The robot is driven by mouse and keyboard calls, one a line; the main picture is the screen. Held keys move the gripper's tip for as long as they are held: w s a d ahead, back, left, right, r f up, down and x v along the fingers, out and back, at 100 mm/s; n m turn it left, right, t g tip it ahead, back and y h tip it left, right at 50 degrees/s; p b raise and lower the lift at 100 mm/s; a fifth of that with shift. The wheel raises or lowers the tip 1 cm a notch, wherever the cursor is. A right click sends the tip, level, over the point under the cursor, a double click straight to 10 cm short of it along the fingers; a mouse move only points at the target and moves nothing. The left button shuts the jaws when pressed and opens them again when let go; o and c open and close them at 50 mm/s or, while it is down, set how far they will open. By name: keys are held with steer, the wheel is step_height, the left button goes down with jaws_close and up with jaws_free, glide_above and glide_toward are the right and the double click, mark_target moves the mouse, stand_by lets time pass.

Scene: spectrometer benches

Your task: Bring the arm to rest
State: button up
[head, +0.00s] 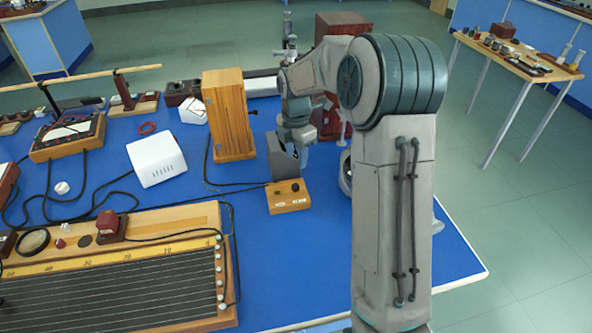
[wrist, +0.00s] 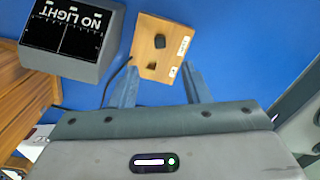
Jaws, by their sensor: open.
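My arm reaches out over the blue bench from the right in the head view. My gripper (head: 300,152) points down above the bench, beside a grey meter box (head: 280,168) and behind a small wooden switch box (head: 288,204). In the wrist view my gripper (wrist: 158,82) has its two fingers spread apart with nothing between them. The switch box (wrist: 153,62) lies just beyond the fingertips. The grey meter box (wrist: 48,62), marked NO LIGHT, stands to the left. The fingertips are partly hidden in the head view.
A tall wooden case (head: 229,115) stands left of the gripper, a dark red cabinet (head: 341,24) behind the arm. A white box (head: 157,158) and a long wire board (head: 110,280) occupy the left. Black cables cross the bench. Bare blue surface (head: 290,265) lies in front of the switch box.

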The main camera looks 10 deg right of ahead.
steer(key=shift+r, duration=1.6)
steer(key=s+r+m+t, duration=0.1)
steer(key=s+r+m, duration=0.1)
steer(key=s+m, duration=0.9)
steer(key=s+r+m+t, duration=0.2)
steer(key=s+m, duration=0.9)
steer(key=s, duration=0.7)
steer(key=shift+r, duration=0.35)
steer(key=shift+w, duration=0.1)
